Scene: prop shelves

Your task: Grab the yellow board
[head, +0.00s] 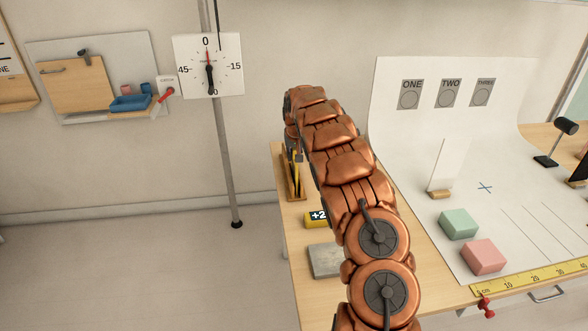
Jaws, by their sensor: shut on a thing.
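A thin yellow board (295,171) with dark parts stands upright at the left edge of the table, at a wooden stand (299,194). My copper-coloured arm arches over the table and bends down to it. My gripper (298,157) shows only as a small grey part at the board's top, mostly hidden behind my arm. It is shut on the board. Whether the board's lower edge still rests in the stand cannot be told.
A yellow-and-black "+2" block (316,218) and a grey slab (325,260) lie close to my arm. A white backdrop sheet (420,155) with a white card (447,165), green block (458,223) and pink block (483,256) fills the right. The floor at left is clear.

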